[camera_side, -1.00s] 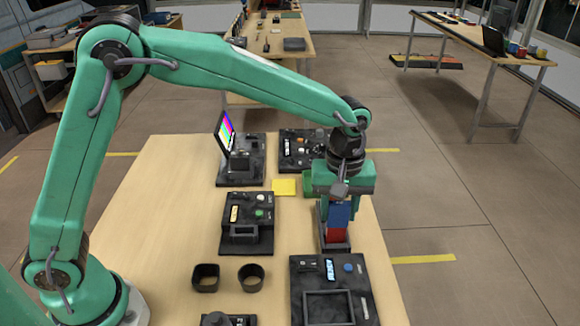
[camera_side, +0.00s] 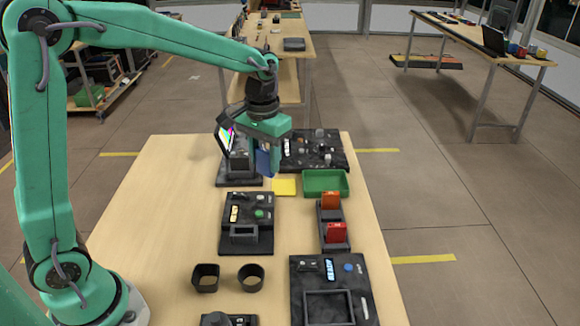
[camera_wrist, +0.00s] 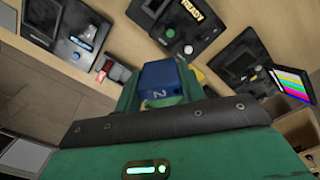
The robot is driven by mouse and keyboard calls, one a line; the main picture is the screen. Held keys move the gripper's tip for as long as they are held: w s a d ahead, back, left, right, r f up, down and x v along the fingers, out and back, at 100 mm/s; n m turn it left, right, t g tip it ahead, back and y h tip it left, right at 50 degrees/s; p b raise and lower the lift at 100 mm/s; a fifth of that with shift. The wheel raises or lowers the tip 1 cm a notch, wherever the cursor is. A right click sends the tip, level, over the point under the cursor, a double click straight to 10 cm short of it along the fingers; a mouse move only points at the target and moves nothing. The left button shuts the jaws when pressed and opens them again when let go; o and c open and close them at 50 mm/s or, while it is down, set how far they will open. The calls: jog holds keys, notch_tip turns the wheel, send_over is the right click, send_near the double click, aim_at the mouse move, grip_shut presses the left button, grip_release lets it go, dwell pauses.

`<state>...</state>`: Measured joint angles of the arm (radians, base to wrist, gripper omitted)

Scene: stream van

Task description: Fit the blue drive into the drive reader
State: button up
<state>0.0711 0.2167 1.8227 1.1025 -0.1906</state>
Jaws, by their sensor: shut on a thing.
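My gripper (camera_side: 264,146) is shut on the blue drive (camera_side: 265,162) and holds it raised above the table, upright or nearly so. I cannot tell for certain which unit is the drive reader.
A rack (camera_side: 344,246) at the right holds a red drive (camera_side: 337,232) and an orange drive (camera_side: 330,200). A green tray (camera_side: 325,182), a yellow note (camera_side: 284,187) and a dark panel (camera_side: 300,150) lie around the back. Two dark cups (camera_side: 205,278) and a framed unit (camera_side: 364,308) are nearer.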

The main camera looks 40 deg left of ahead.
jog(key=shift+s+a+r+m, duration=0.1)
jog(key=shift+s+a+m, duration=0.15)
jog(key=shift+a, duration=0.25)
jog(key=shift+s+a+r+m, duration=0.15)
jog(key=shift+s+a+m, duration=0.05)
jog(key=shift+a, duration=0.3)
jog(key=shift+s+a+r+m, duration=0.1)
jog(key=shift+s+a+m, duration=0.15)
jog(key=shift+a, duration=0.25)
jog(key=shift+w+d+f+n, duration=0.2)
jog(key=shift+w+d+n, duration=0.15)
jog(key=shift+d, duration=0.4)
jog(key=w+d+f+n, duration=0.1)
jog(key=d+n, duration=0.3)
jog(key=d, duration=0.6)
jog(key=w+d+f+n, duration=0.1)
jog(key=d+f+n, duration=0.3)
jog(key=d, duration=0.7)
jog(key=shift+w+d+f, duration=0.2)
jog(key=shift+w+f, duration=0.05)
jog(key=shift+w, duration=0.15)
jog(key=shift+w+a+f, duration=0.1)
